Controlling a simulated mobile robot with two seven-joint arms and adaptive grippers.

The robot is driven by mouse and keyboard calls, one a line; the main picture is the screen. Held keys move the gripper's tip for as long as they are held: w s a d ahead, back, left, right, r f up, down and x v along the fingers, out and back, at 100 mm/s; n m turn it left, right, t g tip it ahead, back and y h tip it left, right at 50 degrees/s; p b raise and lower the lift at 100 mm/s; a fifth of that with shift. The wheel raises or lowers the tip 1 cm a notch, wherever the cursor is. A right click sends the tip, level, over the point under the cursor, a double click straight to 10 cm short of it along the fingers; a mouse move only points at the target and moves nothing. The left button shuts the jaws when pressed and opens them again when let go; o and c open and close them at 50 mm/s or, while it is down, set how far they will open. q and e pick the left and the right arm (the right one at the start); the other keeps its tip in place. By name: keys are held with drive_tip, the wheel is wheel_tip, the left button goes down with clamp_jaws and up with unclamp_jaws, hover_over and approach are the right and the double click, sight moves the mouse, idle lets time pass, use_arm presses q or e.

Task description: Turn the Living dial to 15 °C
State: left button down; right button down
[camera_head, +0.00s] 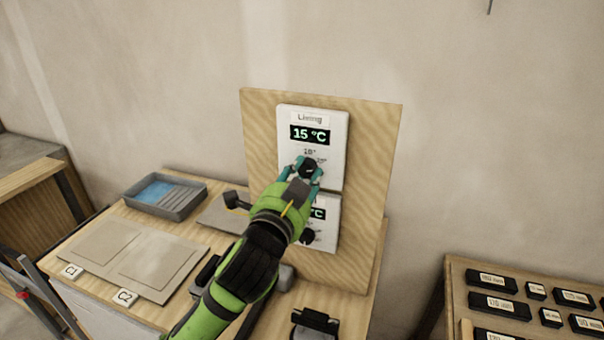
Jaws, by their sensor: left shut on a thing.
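The Living thermostat (335,135) is a white panel at the top of an upright wooden board. Its label reads "Living" and its display (310,135) shows 15 °C. Its black dial (308,168) sits below the display, partly hidden by my fingers. My left gripper (308,172) is shut on this dial, its teal fingers on either side of it. My right gripper is not in view.
A second white thermostat (328,230) with a black dial is below, partly covered by my left arm. A grey tray (168,208), tiles (160,258) marked C1 and C2, and tools lie on the bench. Labelled black blocks (498,306) fill a table at right.

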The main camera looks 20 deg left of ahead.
sight(310, 113)
use_arm(q)
drive_tip(key=shift+n, duration=1)
drive_tip(key=shift+r, duration=0.1)
drive_tip(key=c, duration=0.9)
unclamp_jaws()
drive_tip(key=r, duration=0.9)
drive_tip(key=shift+d, duration=0.2)
drive_tip(key=shift+d+r, duration=0.1)
drive_tip(key=shift+r, duration=0.25)
drive_tip(key=shift+a+r, duration=0.15)
drive_tip(key=shift+a, duration=0.15)
